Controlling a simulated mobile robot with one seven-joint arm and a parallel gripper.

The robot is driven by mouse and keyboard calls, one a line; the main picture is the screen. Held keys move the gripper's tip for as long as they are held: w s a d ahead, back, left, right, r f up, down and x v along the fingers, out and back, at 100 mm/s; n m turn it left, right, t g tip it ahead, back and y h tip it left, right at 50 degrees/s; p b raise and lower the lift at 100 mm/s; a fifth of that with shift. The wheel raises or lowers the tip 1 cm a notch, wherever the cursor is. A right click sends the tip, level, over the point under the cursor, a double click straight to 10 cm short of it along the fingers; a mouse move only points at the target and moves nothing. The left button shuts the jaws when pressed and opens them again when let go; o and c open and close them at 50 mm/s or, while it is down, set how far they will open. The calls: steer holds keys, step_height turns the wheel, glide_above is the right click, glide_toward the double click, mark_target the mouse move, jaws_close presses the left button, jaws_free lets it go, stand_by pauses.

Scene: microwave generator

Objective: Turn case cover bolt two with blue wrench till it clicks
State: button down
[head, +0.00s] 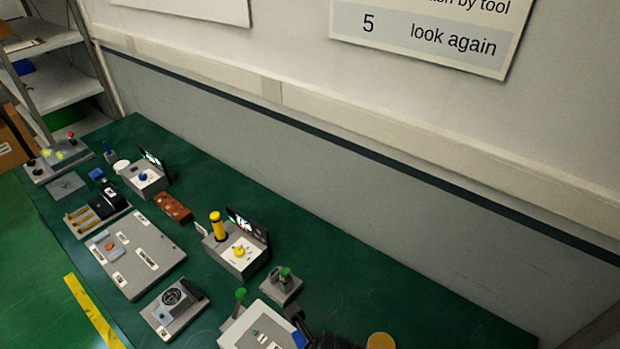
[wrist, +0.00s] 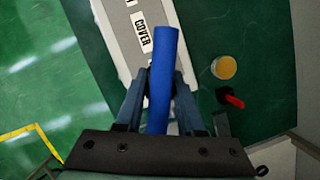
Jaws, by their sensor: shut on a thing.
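My gripper (wrist: 158,82) is shut on the blue wrench (wrist: 166,48), whose thick blue handle stands out between the fingers. In the wrist view the grey case with a white label reading COVER (wrist: 142,32) lies behind and below the wrench. In the head view a light grey case (head: 240,333) is at the bottom edge, with a bit of blue (head: 299,339) beside its right side and part of my dark arm next to it. The wrench's working end and bolt two cannot be made out. I cannot tell whether the wrench touches a bolt.
A yellow round knob (wrist: 223,67) and a red-handled switch (wrist: 234,101) stand right of the case. The green bench (head: 400,290) is bare toward the wall.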

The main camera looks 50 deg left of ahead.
steer(key=shift+n+g, duration=0.3)
steer(key=shift+n, duration=0.7)
steer(key=n+g, duration=0.1)
steer(key=n, duration=0.3)
steer(key=shift+d, duration=0.1)
steer(key=n, duration=0.2)
steer(key=n+g, duration=0.1)
steer(key=n, duration=0.2)
steer(key=shift+g+h, duration=0.3)
steer(key=shift+h, duration=0.1)
steer(key=shift+s, duration=0.1)
